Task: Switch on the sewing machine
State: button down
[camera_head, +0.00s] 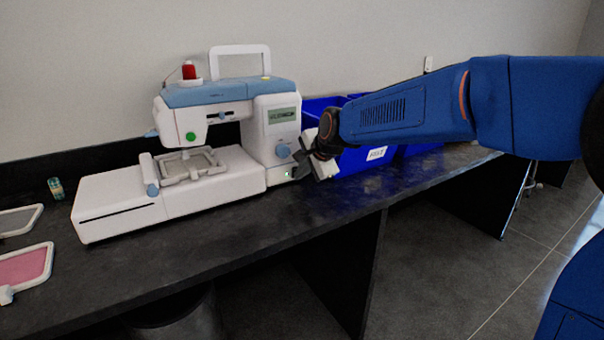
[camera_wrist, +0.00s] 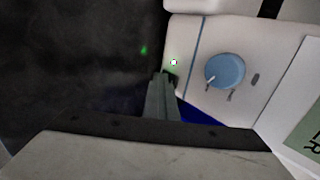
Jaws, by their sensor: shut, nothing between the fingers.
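The white and light blue sewing machine (camera_head: 255,135) stands on the dark bench, with a grey display (camera_head: 281,115) and a round blue dial (camera_head: 283,151) on its right end. The dial also shows in the wrist view (camera_wrist: 225,70). Low on the same panel a small bright white spot with a green glow (camera_wrist: 173,62) is visible, and a green glint (camera_wrist: 143,49) lies on the dark surface beside it. My gripper (camera_wrist: 164,80) is shut and empty, its tips very close to the bright spot; I cannot tell whether they touch. In the head view my gripper (camera_head: 300,168) is at the panel's lower right.
Blue bins (camera_head: 352,160) with a white label stand on the bench behind my gripper. An embroidery frame (camera_head: 188,165) sits on the machine's bed. A thread spool (camera_head: 56,188) and a pink hoop (camera_head: 25,268) lie at the left. The bench front is clear.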

jog(key=shift+w+f, duration=0.1)
jog(key=shift+f, duration=0.35)
jog(key=shift+a+r, duration=0.1)
